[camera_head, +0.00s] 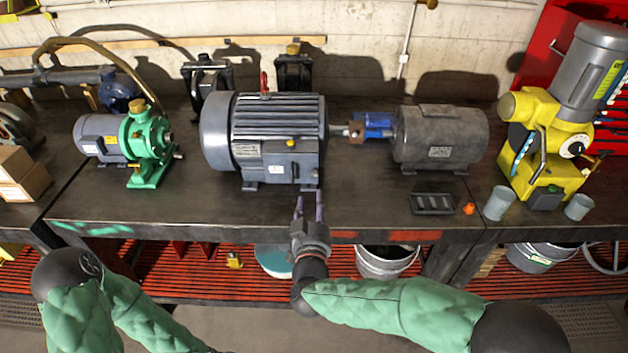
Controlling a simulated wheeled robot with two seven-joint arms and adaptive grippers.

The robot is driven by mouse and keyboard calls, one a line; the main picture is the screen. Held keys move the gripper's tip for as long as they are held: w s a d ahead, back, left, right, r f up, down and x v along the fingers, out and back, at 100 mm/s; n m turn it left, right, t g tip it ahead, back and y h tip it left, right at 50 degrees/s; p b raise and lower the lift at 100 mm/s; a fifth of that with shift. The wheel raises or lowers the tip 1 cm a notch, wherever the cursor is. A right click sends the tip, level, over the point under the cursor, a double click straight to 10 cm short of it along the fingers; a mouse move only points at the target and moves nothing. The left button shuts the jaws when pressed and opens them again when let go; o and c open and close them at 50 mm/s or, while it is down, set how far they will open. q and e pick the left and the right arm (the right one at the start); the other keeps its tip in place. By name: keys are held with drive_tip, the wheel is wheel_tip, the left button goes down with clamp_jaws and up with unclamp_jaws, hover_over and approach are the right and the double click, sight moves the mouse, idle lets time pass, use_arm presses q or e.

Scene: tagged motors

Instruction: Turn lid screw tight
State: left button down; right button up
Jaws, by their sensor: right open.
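A large dark grey motor (275,135) with cooling fins stands on the workbench in the middle. A small yellow screw (292,143) shows on the lid of the box (293,165) on its side facing me. I cannot tell how tight the screw is. My right gripper (309,206) is open and empty at the front edge of the bench, below and slightly right of the screw, with its fingers pointing toward the motor and apart from the screw. My left arm (125,300) reaches in at the lower left; its gripper is out of the picture.
A green pump with a small motor (140,145) stands at the left. A grey motor (440,137) with a blue coupling is at the right. A black tray (432,204), an orange piece (468,208), grey cups (498,203) and a yellow machine (545,140) stand further right.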

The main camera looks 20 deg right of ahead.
sight(314, 176)
drive_tip(key=b+x, duration=0.2)
drive_tip(key=x, duration=0.7)
drive_tip(key=shift+w+f+b, duration=0.1)
drive_tip(key=shift+b, duration=0.25)
drive_tip(key=shift+c, duration=0.3)
